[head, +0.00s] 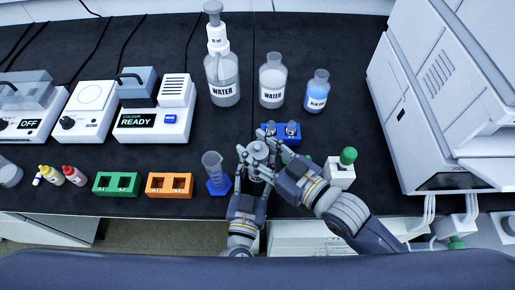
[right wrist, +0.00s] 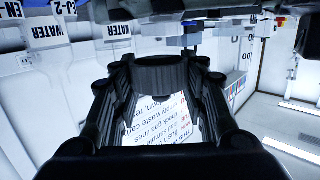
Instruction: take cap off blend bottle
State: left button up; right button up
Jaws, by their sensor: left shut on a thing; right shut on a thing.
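The blend bottle (head: 258,164) is a small clear-grey bottle near the front edge of the bench, mostly hidden by my fingers. Its grey cap (head: 258,148) is at the top, and I cannot tell if it is seated or loose. My left gripper (head: 256,172) comes from below and is shut around the bottle's body. My right gripper (head: 265,150) comes from the right and is shut on the cap. In the right wrist view the cap is a dark round shape (right wrist: 165,72) between the two black fingers.
Close by are a blue-based cylinder (head: 213,168), a blue rack (head: 282,132) with vials and a white block with a green knob (head: 342,168). Water bottles (head: 272,82) and a blue-liquid bottle (head: 317,92) stand behind. A large white instrument (head: 430,90) fills the right.

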aim_at(258, 146)
jog(key=shift+r, duration=1.85)
pick_arm(q)
jog(key=o, duration=1.6)
jog(key=s+a, duration=0.2)
jog(key=s, duration=0.9)
jog(key=shift+s+a, duration=0.15)
jog(key=shift+s, duration=0.25)
pick_arm(e)
jog(key=shift+f, duration=0.1)
